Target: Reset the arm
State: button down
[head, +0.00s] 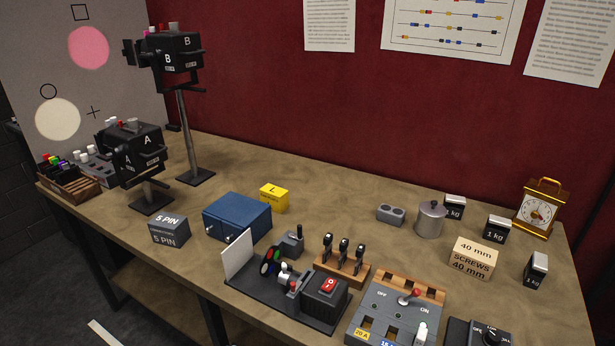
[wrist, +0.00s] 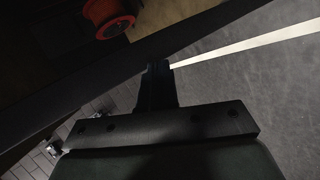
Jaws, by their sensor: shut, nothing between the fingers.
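My gripper (wrist: 158,85) shows in the wrist view, with its dark fingers together and nothing between them. It is over the floor, beside a dark edge that runs across the picture, and touches nothing that I can see. My gripper does not show in the head view. In the head view, a dark button box with a red switch (head: 328,286) stands on a black base near the table's front edge.
The table (head: 330,205) is clear in its middle. Box A (head: 133,150) and box B (head: 172,55) stand on posts at the left. A blue box (head: 237,217), a kettle-like tin (head: 430,218) and a clock (head: 538,210) stand on it. A red reel (wrist: 107,17) shows at the wrist view's top.

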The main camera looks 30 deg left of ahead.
jog(key=w+d+f+m+h, duration=0.3)
jog(key=d+f+m, duration=0.2)
jog(key=d, duration=1)
jog(key=w+d+f+m+h, duration=0.35)
jog(key=d+m, duration=0.25)
jog(key=d, duration=1)
jog(key=w+d+f+m+h, duration=0.3)
jog(key=d+f+m, duration=0.25)
jog(key=d, duration=0.95)
jog(key=s+d+m+g+h, duration=0.2)
jog(key=s+d+m, duration=0.2)
jog(key=d, duration=0.6)
jog(key=s+d+m+g+h, duration=0.2)
jog(key=s+d+m, duration=0.15)
jog(key=d, duration=0.55)
jog(key=s+d+r+m+g+y, duration=0.2)
jog(key=s+m+g, duration=0.1)
jog(key=s, duration=0.4)
jog(key=s+d+r+m+g+y, duration=0.1)
jog(key=s+d+r+m+g, duration=0.1)
jog(key=s+g, duration=0.3)
jog(key=shift+s+d+r+m+y, duration=0.15)
jog(key=shift+s+d+m+y, duration=0.4)
jog(key=shift+s, duration=0.6)
